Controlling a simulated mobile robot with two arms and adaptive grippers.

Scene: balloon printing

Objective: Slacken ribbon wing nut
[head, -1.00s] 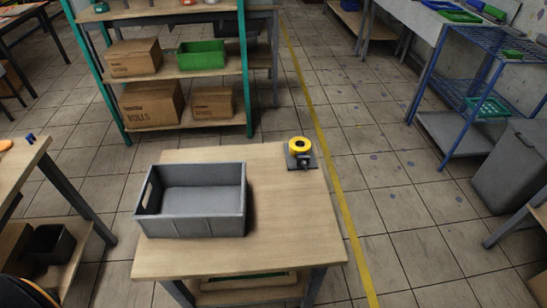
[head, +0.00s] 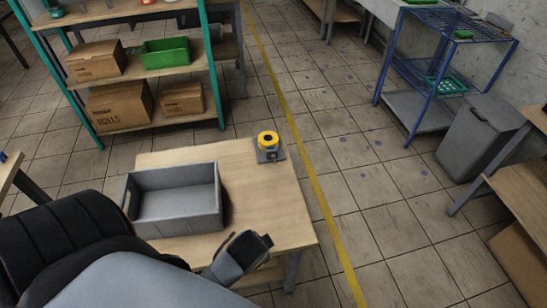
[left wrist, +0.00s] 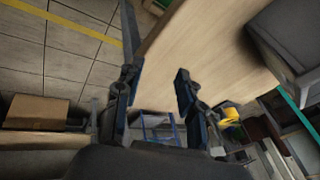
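The yellow ribbon roll (head: 267,138) stands on a dark base plate (head: 281,152) at the far right corner of the wooden table (head: 262,192). A small dark fitting (head: 271,155) sits at the front of the stand; I cannot make out a wing nut on it. My left gripper (head: 252,246) is over the table's near right part, clear of the stand. The left wrist view shows that gripper (left wrist: 158,82) open and empty, with a yellow item, likely the roll (left wrist: 230,115), partly behind one finger. My right gripper is not in view.
A grey bin (head: 160,220) sits on the table's left side, close to my left arm. Beyond are a green-post shelf (head: 160,122) with boxes, a blue wire rack (head: 425,97) and a grey trash bin (head: 480,130). Tiled floor to the right is open.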

